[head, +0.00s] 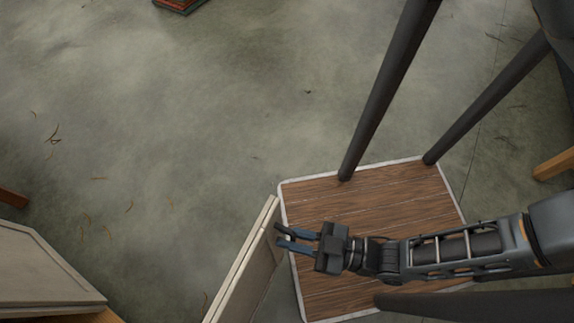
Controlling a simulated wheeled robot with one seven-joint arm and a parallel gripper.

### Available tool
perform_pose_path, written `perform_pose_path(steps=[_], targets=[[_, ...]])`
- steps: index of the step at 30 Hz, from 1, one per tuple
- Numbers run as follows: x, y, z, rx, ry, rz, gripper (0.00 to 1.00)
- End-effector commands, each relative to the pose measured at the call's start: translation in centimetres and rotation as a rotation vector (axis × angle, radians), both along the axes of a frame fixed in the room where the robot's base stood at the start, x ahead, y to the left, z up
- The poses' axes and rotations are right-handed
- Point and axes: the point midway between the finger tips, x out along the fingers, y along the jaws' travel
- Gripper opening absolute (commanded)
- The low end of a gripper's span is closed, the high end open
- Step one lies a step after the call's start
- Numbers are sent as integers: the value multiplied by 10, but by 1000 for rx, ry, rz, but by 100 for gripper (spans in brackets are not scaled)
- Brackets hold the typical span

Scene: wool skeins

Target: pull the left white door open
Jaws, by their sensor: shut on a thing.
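A white door (247,268) with a pale narrow edge stands upright at the lower middle of the head view, slanting up to the right. My gripper (280,237) comes in from the right, its blue-grey fingertips at the door's right face near its far end. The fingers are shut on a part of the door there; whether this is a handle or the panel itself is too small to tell. A second pale panel (45,265) shows at the lower left, apart from my gripper. The lower part of the door is cut off by the frame.
A wood-grained board (340,207) with a pale rim lies under my arm, with dark posts (390,85) rising from it. Open grey concrete floor (180,120) fills the left and middle. A reddish object (180,5) sits at the top edge.

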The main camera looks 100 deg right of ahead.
Motion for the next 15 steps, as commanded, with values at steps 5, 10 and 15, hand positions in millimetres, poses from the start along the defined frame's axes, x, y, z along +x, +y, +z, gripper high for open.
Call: perform_pose_path(steps=[5,10,15], targets=[[-2,2,-1,-1,4,5,0],[-2,2,-1,-1,4,5,0],[-2,2,-1,0,4,5,22]])
